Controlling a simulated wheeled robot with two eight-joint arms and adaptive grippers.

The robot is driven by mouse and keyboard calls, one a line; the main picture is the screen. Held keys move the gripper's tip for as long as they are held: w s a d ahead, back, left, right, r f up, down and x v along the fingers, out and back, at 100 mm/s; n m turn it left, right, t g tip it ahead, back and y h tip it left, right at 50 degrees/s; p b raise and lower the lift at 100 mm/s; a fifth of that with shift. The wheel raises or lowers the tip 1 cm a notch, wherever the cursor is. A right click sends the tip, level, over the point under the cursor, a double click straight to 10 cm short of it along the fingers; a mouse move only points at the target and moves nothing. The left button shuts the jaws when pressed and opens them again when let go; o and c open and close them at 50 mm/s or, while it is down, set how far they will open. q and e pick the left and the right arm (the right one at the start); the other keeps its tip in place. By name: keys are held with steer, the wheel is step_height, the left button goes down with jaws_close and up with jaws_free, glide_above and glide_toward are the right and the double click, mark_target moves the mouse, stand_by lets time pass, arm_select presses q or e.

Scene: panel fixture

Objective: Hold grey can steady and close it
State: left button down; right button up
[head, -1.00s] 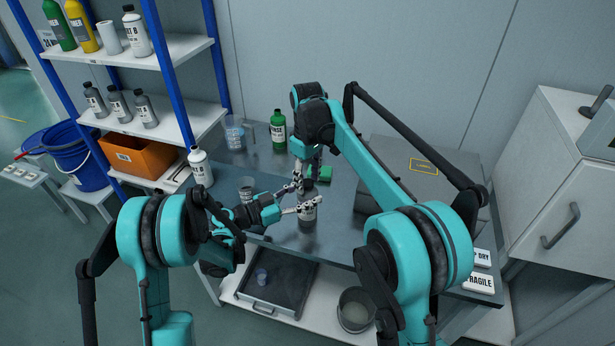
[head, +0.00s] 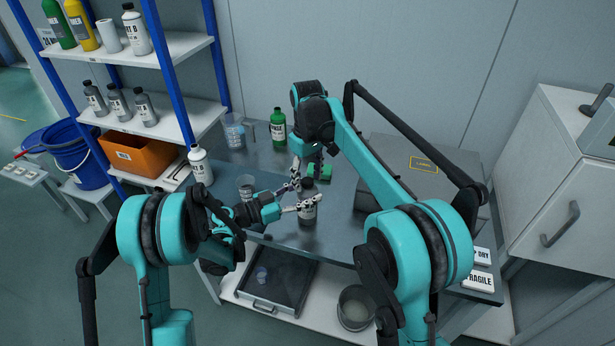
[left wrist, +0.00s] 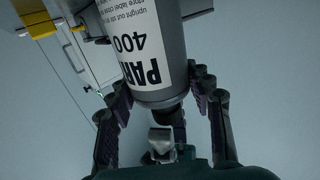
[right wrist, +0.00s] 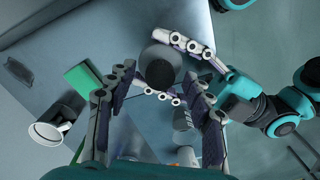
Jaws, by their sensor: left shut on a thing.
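The grey can (head: 308,215) stands upright near the middle of the table, its white label facing front. In the left wrist view its label (left wrist: 150,65) reads upside down. My left gripper (head: 306,196) is shut on the can, with fingers on both sides. A dark top (head: 308,185) shows on the can; the right wrist view shows it as a dark round top (right wrist: 160,65). My right gripper (head: 308,170) is just above the can, pointing down, its fingers spread apart. In the right wrist view my fingers hang around and near the top; whether they touch it is unclear.
A clear cup (head: 245,188) stands left of the can, and a green block (head: 325,173) lies behind it. A green bottle (head: 278,128) and a beaker (head: 233,130) stand at the back. A grey case (head: 400,170) fills the right side. A dark tray (head: 300,293) lies below.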

step_height(320, 180, up, 12)
stand_by(0.6)
arm_select(q)
steer(key=c, duration=0.6)
jaws_free()
steer(key=v, duration=1.2)
